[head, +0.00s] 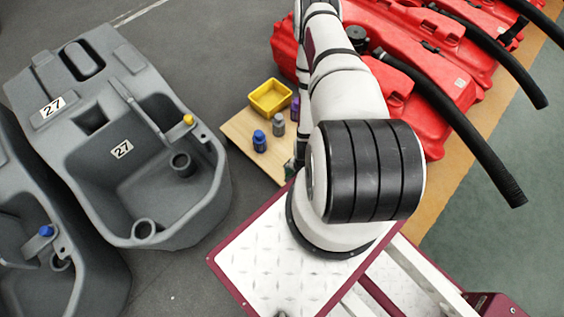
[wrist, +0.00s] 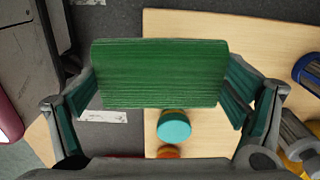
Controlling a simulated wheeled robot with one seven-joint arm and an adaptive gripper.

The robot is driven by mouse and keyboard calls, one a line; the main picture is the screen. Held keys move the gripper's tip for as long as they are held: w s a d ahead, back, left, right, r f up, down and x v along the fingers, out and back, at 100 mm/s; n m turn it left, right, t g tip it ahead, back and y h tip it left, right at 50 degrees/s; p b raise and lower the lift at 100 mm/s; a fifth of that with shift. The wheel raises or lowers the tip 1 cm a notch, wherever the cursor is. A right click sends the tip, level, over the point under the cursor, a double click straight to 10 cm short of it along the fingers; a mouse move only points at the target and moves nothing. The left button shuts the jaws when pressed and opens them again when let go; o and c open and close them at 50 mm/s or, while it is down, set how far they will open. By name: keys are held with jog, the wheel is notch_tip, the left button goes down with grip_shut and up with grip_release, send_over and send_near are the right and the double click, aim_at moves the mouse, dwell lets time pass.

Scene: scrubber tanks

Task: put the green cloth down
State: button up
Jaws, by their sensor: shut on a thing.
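The green cloth (wrist: 160,72) shows in the wrist view as a ribbed green block spanning the space between my fingers. My gripper (wrist: 160,88) is shut on it, with one finger at each side. The cloth appears held above the wooden board (wrist: 210,22) and the dark floor beside it. I cannot tell its exact height. In the head view my arm hides most of the gripper and the cloth.
The wooden board (head: 238,128) carries a yellow bin (head: 270,108), a blue bottle (head: 259,142), a grey bottle (head: 278,125) and a purple item (head: 295,109). A teal-topped item (wrist: 174,127) lies below the cloth. Grey tanks (head: 200,215) stand left, red tanks (head: 430,110) right.

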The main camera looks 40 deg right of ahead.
jog(key=shift+s+a+f, duration=0.15)
jog(key=shift+s+f, duration=0.35)
jog(key=shift+f, duration=0.2)
jog(key=shift+w+f, duration=0.1)
jog(key=shift+f, duration=0.1)
jog(key=b, duration=0.5)
send_over(283, 159)
jog(key=shift+s+a+f, duration=0.1)
jog(key=shift+s+f, duration=0.15)
jog(key=shift+f, duration=0.4)
notch_tip(283, 159, down, 4)
jog(key=shift+w+r+b, duration=0.15)
jog(key=shift+r+b, duration=0.05)
jog(key=shift+b, duration=0.6)
jog(key=o, duration=0.7)
jog(key=shift+f, duration=0.1)
jog(key=shift+o, duration=0.8)
